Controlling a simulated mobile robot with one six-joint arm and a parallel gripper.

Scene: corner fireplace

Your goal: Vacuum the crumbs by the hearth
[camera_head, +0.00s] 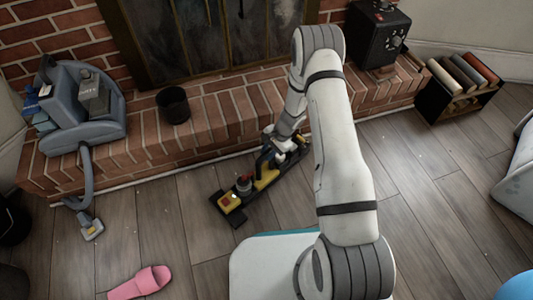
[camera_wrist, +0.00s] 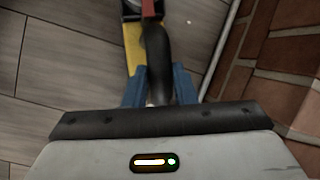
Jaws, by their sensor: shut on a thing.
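A yellow and black handheld vacuum (camera_head: 265,180) with a red part lies low along the floor in front of the brick hearth. My gripper (camera_head: 277,146) is shut on its dark handle. In the wrist view the blue fingers of my gripper (camera_wrist: 160,88) sit on both sides of the black handle, with the yellow vacuum body (camera_wrist: 133,45) beyond. Small pale specks like crumbs dot the wooden floor; one speck (camera_wrist: 216,21) shows near the hearth edge in the wrist view. My arm hides part of the floor and hearth.
The brick hearth (camera_head: 225,115) carries a grey hosed appliance (camera_head: 65,105), a dark cup (camera_head: 173,105) and a black box (camera_head: 378,35). The hose nozzle (camera_head: 92,230) reaches the floor. A pink slipper (camera_head: 140,283) lies at front left. A small bookshelf (camera_head: 435,100) stands right.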

